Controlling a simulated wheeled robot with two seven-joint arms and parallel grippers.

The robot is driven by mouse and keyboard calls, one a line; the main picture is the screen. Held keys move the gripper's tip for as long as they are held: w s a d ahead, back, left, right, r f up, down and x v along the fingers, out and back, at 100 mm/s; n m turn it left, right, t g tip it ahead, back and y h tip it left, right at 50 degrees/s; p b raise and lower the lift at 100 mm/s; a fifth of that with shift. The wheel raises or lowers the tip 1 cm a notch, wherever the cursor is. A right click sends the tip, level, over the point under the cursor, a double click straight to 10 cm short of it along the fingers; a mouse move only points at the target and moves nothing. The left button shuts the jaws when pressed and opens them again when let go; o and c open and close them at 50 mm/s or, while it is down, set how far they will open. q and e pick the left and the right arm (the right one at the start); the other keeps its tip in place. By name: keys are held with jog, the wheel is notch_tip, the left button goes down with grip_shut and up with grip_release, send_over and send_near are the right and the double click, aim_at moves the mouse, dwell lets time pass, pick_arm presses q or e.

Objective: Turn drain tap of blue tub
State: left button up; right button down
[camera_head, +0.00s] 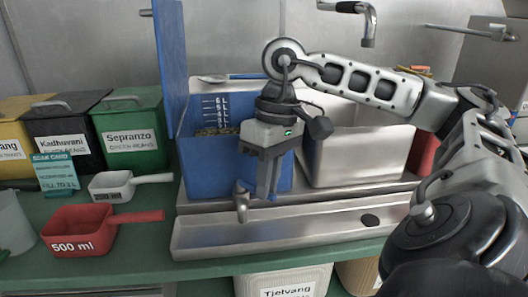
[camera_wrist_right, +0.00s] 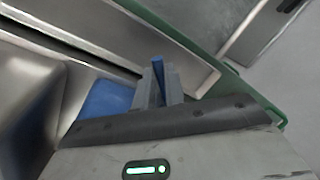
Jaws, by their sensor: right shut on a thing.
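The blue tub (camera_head: 205,165) stands on a metal stand at the middle of the counter, with white level marks inside its back wall. Its metal drain tap (camera_head: 241,206) sticks out at the front, spout down over the steel trough. My right gripper (camera_head: 266,190) points down in front of the tub, just right of the spout. In the right wrist view, its fingers are shut on a narrow blue piece (camera_wrist_right: 158,70), which looks like the tap's handle. The fingers hide most of it. My left gripper is not in view.
A steel trough (camera_head: 300,233) runs below the tub. A steel bin (camera_head: 360,155) stands to the right. A red scoop (camera_head: 75,235), a white scoop (camera_head: 112,187) and labelled bean bins, including a green one (camera_head: 130,140), are at left. A blue panel (camera_head: 171,50) rises behind.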

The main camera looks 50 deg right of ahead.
jog(key=c, duration=1.5)
grip_release()
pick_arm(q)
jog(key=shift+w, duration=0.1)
pick_arm(e)
jog(key=shift+o, duration=0.2)
jog(key=shift+r, duration=0.1)
